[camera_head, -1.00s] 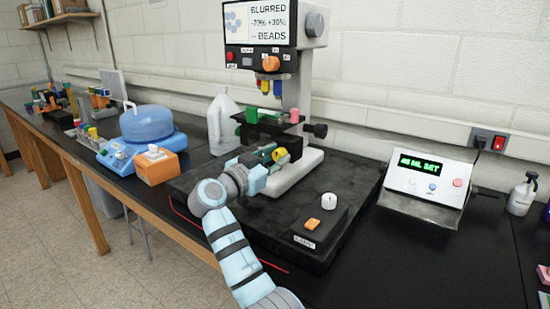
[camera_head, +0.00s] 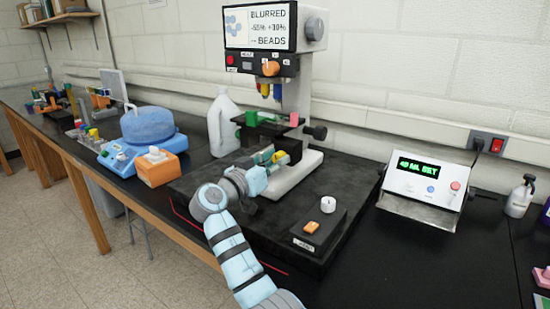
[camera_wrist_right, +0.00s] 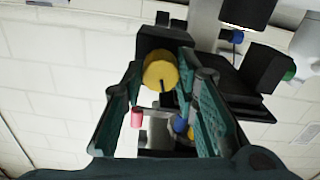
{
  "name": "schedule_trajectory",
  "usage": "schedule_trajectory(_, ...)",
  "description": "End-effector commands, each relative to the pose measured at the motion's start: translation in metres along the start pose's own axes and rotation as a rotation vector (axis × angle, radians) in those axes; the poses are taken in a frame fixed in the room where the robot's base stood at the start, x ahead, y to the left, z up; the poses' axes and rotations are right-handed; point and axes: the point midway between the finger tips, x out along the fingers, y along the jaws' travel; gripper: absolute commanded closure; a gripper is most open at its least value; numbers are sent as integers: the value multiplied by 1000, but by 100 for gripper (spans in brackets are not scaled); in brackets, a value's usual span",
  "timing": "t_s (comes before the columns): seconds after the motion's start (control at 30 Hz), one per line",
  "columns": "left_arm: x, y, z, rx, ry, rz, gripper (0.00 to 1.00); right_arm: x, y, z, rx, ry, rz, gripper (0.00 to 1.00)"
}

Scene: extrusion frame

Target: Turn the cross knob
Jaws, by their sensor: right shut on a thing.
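A yellow round knob (camera_head: 279,156) with a dark line on its face sits low on the microscope-like instrument; I take it for the cross knob. In the right wrist view the yellow knob (camera_wrist_right: 160,70) lies between the two green-padded fingers. The screen (camera_head: 258,26) above reads "BLURRED", about "-65% +10%", with "BEADS". My left gripper is not in view.
A black base (camera_head: 190,192) carries the instrument, with a small box with white knob (camera_head: 328,204) at front right. A white jug (camera_head: 223,122) stands behind. An orange box (camera_head: 157,170) is at left, a control box (camera_head: 425,180) at right.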

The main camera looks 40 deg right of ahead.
Motion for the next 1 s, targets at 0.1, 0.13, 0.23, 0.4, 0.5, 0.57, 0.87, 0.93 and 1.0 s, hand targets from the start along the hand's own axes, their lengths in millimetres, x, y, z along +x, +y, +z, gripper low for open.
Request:
schedule_trajectory(0.1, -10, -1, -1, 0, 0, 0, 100, 0, 0, -7, -102, 8, -1, 100)
schedule_trajectory(0.13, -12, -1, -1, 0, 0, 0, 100, 0, 0, -7, -131, 8, -1, 100)
schedule_trajectory(0.23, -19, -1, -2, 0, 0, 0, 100, 0, 0, -8, -226, 8, 0, 100)
schedule_trajectory(0.4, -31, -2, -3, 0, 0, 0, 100, 0, 0, -8, -388, 8, 0, 100)
schedule_trajectory(0.5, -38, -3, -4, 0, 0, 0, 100, 0, 0, -8, -483, 8, 0, 100)
schedule_trajectory(0.57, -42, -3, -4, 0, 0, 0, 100, 0, 0, -8, -540, 8, 0, 100)
schedule_trajectory(0.87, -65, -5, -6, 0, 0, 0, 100, 1, -1, -8, -821, 9, 1, 100)
schedule_trajectory(0.93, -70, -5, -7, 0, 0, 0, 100, 1, -1, -8, -880, 9, 1, 100)
schedule_trajectory(1.0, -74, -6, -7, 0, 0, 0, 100, 1, -1, -8, -935, 9, 1, 100)
